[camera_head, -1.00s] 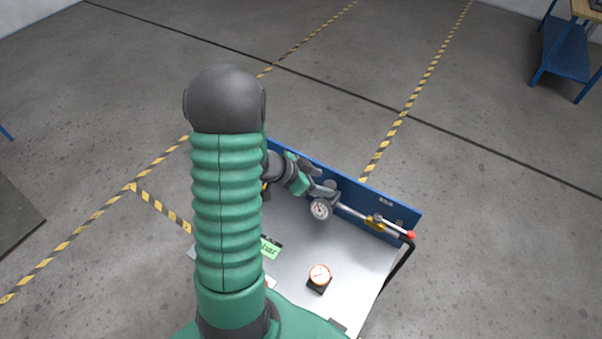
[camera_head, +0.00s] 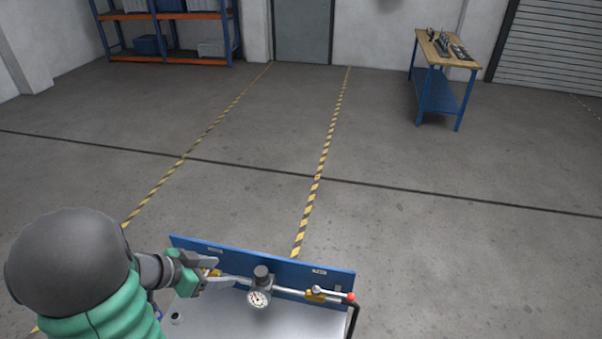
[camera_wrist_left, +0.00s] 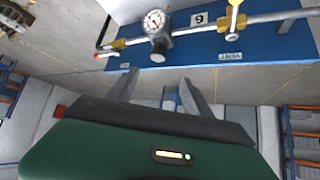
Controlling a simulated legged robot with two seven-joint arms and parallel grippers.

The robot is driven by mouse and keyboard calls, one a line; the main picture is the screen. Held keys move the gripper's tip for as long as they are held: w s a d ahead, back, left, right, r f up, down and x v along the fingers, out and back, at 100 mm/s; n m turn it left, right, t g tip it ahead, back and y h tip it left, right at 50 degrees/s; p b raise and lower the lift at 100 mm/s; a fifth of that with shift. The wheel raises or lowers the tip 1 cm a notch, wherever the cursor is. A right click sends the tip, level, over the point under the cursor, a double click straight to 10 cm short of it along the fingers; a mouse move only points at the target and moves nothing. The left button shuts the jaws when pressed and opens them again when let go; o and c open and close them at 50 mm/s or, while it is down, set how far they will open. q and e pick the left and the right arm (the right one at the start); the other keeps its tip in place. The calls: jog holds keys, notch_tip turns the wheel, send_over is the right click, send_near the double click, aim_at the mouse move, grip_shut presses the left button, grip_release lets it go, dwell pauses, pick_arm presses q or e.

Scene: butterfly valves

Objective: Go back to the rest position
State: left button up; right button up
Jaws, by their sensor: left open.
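My left gripper (camera_head: 212,264) is over the left part of the blue panel (camera_head: 300,274), close to the left yellow valve (camera_head: 214,273). In the left wrist view my left gripper (camera_wrist_left: 160,88) has its two fingers spread, with nothing between them. A round white-faced gauge (camera_head: 258,299) with a black cap sits on the pipe to the right of the gripper. It also shows in the left wrist view (camera_wrist_left: 156,21), clear of the fingers. Whether the gripper touches the left valve cannot be told. My right gripper is out of view.
A yellow valve (camera_head: 316,295) and a red pipe end (camera_head: 350,297) are at the panel's right. The grey bench top (camera_head: 240,325) lies in front. A blue-legged table (camera_head: 440,75) and shelving (camera_head: 170,35) stand far back. The floor between is clear.

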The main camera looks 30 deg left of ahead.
pick_arm(q)
jog(key=w+d+n+y, duration=0.2)
jog(key=w+d+y, duration=0.15)
jog(key=w, duration=0.65)
jog(key=s+d+f+n+g, duration=0.1)
jog(key=s+d+f+g, duration=0.2)
jog(key=d, duration=0.6)
jog(key=s+d+f+g, duration=0.1)
jog(key=s+d+g, duration=0.1)
jog(key=s+d, duration=0.5)
jog(key=d+f+g+h+b, duration=0.1)
jog(key=d+f+b, duration=0.2)
jog(key=f+b, duration=0.8)
jog(key=shift+w+d+f+b, duration=0.15)
jog(key=shift+w+f+b, duration=0.05)
jog(key=shift+f+b, duration=0.25)
